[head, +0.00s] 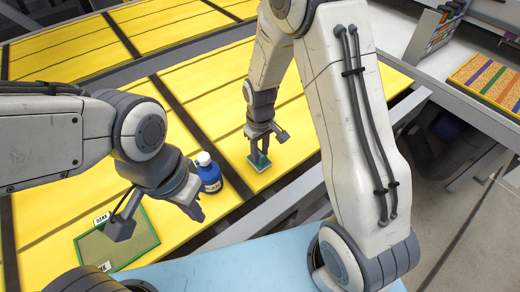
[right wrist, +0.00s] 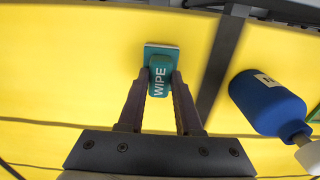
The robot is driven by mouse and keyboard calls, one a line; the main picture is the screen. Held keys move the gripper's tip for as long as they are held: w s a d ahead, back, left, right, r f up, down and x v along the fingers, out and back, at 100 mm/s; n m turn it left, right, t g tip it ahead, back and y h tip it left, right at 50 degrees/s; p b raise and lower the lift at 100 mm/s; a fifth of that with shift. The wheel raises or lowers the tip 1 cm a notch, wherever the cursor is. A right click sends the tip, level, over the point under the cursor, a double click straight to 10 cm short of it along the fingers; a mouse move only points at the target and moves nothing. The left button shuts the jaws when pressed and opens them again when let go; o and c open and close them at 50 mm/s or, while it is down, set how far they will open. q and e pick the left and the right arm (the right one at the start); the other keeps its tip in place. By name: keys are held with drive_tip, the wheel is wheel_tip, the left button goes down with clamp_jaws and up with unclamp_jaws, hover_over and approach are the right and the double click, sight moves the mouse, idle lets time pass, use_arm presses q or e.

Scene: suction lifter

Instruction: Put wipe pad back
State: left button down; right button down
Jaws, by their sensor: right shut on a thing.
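The wipe pad (head: 260,164) is a small teal block with a pale edge, marked WIPE in the right wrist view (right wrist: 160,75). My right gripper (head: 258,152) is shut on it, with one finger on each side of the teal grip, as the right wrist view shows (right wrist: 160,90). The pad is at or close above the yellow panel (head: 235,150); I cannot tell whether it touches. My left gripper (head: 193,207) hangs over the yellow panel, left of the pad and near the blue bottle. Its finger gap is not clear.
A blue bottle (head: 210,178) with a white cap stands left of the pad; it also shows in the right wrist view (right wrist: 266,103). A green-edged mat (head: 118,245) with small labels lies at lower left. A rack (head: 432,32) and striped board (head: 490,83) are at upper right.

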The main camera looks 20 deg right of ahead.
drive_tip(key=shift+f, duration=0.2)
drive_tip(key=c, duration=0.6)
unclamp_jaws()
